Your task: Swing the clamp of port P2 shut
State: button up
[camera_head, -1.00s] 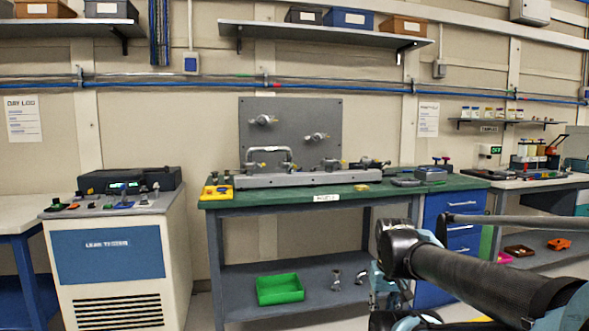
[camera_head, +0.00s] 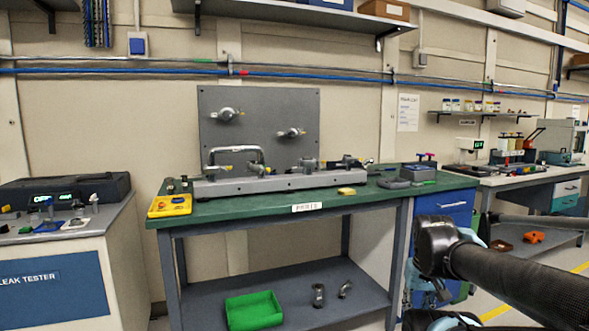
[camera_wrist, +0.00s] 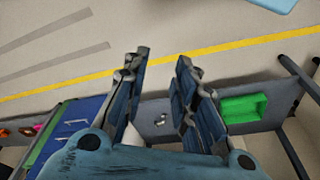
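A grey manifold rail (camera_head: 290,183) with a bent pipe (camera_head: 237,152) and several metal fittings lies along the back of the green bench (camera_head: 255,210). A grey upright panel (camera_head: 258,118) behind it carries two stub ports, one upper left (camera_head: 226,114) and one lower right (camera_head: 291,132). The port labels are too small to read, so I cannot tell which is P2 or how its clamp stands. My gripper (camera_wrist: 162,62) is open and empty in the wrist view, its fingers apart above the floor, away from the fittings. In the head view my arm is low at the right.
A yellow case (camera_head: 170,206) and a yellow block (camera_head: 347,191) lie on the bench. A green bin (camera_head: 254,311) and two metal parts (camera_head: 318,295) sit on the lower shelf (camera_head: 290,288). A leak tester (camera_head: 62,280) stands left, blue drawers (camera_head: 443,210) right.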

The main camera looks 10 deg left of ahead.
jog(key=shift+w+d, duration=0.3)
jog(key=shift+w, duration=0.15)
jog(key=w+a+r+n+t+y, duration=0.3)
jog(key=w+a+r+n+y, duration=0.3)
jog(key=w+a+r, duration=1.2)
jog(key=w+a+r+n+t+y, duration=0.2)
jog(key=w+a+r+n+y, duration=0.3)
jog(key=w+a+r, duration=1.1)
send_near(258, 169)
jog(key=w+f, duration=0.2)
jog(key=shift+w+a+f, duration=0.15)
jog(key=shift+a+f, duration=0.1)
jog(key=shift+f, duration=0.15)
grip_shut()
